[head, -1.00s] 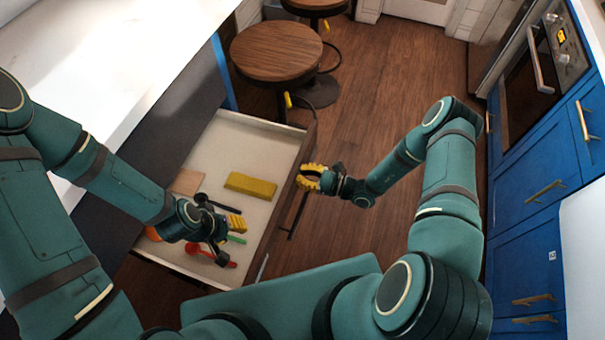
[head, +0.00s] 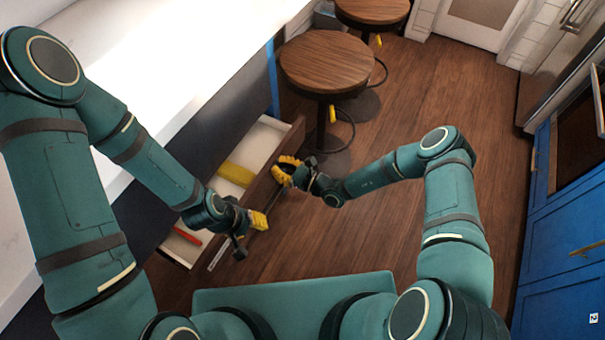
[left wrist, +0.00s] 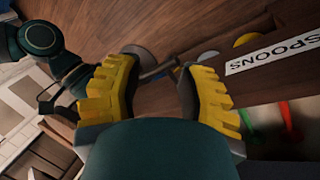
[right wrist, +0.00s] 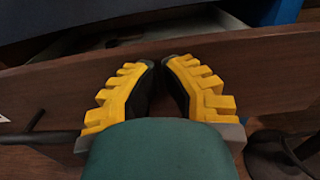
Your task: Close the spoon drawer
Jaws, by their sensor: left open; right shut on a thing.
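The spoon drawer (head: 268,137) juts partway out from under the white counter. Its wooden front carries a "SPOONS" label (left wrist: 275,50), seen in the left wrist view. A yellow block (head: 237,174) and a red utensil (head: 187,237) lie inside. My left arm hides part of the drawer.
The white counter (head: 190,60) lies above the drawer. Two round wooden stools (head: 325,62) stand beyond it along the counter. Blue cabinets (head: 565,215) line the right side. The wooden floor (head: 440,90) between is open.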

